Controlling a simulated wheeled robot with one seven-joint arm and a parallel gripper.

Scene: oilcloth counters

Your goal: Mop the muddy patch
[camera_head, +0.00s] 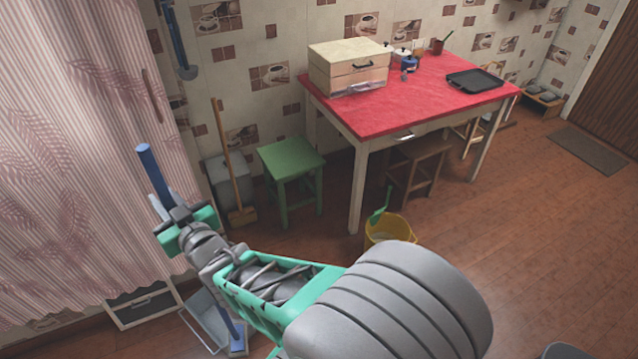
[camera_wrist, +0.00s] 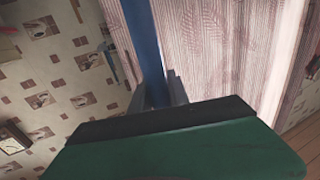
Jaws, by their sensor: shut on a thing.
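My gripper (camera_head: 168,210) is at the left in the head view, shut on a blue handle (camera_head: 152,172), likely the mop's. The handle tilts; its top stands above the jaws. A lower blue length (camera_head: 229,324) shows below my arm, ending in a small blue-grey block near the floor; my arm hides the stretch between. In the wrist view the handle (camera_wrist: 144,45) passes between the fingers of my gripper (camera_wrist: 156,92). I cannot make out a muddy patch on the visible floor.
A grey-blue open-framed thing (camera_head: 203,318) lies by the lower handle. A green stool (camera_head: 290,158), a broom (camera_head: 228,165) and a yellow bucket (camera_head: 388,228) stand near the red-topped table (camera_head: 425,95). A pink curtain (camera_head: 75,160) hangs at left. Wooden floor (camera_head: 540,220) is clear at right.

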